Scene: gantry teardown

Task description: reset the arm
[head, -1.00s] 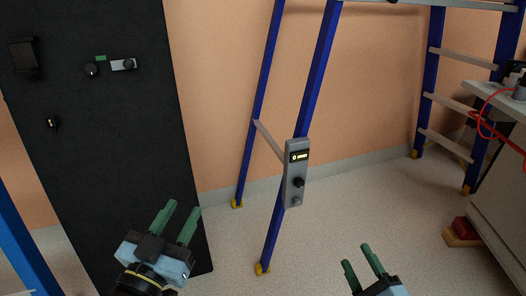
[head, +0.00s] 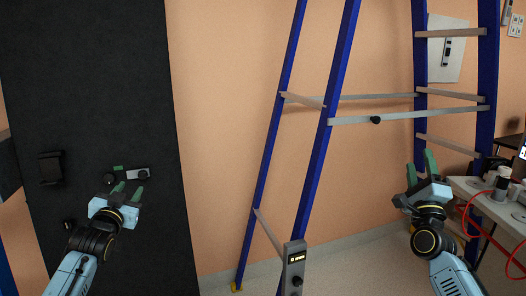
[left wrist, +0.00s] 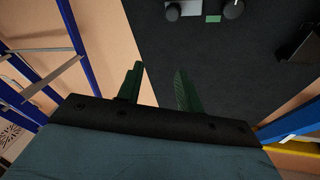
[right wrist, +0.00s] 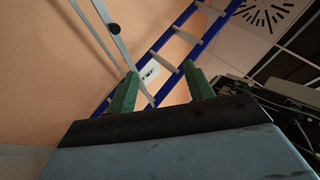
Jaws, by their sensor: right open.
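My left gripper (head: 128,191) is open and empty, in front of the black panel (head: 95,90). Its fingers overlap the small fittings there in the head view. A grey plate with a dark knob (head: 143,173) shows just beside them; it also shows in the left wrist view (left wrist: 184,9), with a round dark knob (left wrist: 233,9) and a green label (left wrist: 213,18), beyond the fingertips. My right gripper (head: 420,168) is open and empty, in front of the blue frame at the right. A grey control box (head: 294,262) with a lit display is on a blue leg; its lower part is cut off.
The blue gantry frame (head: 324,145) has grey crossbars, one with a black knob (head: 375,120). A black bracket (head: 51,168) is on the panel's left. A white bench (head: 485,205) with a red cable (head: 464,222) stands at the right. A wall plate (head: 447,55) hangs behind the frame.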

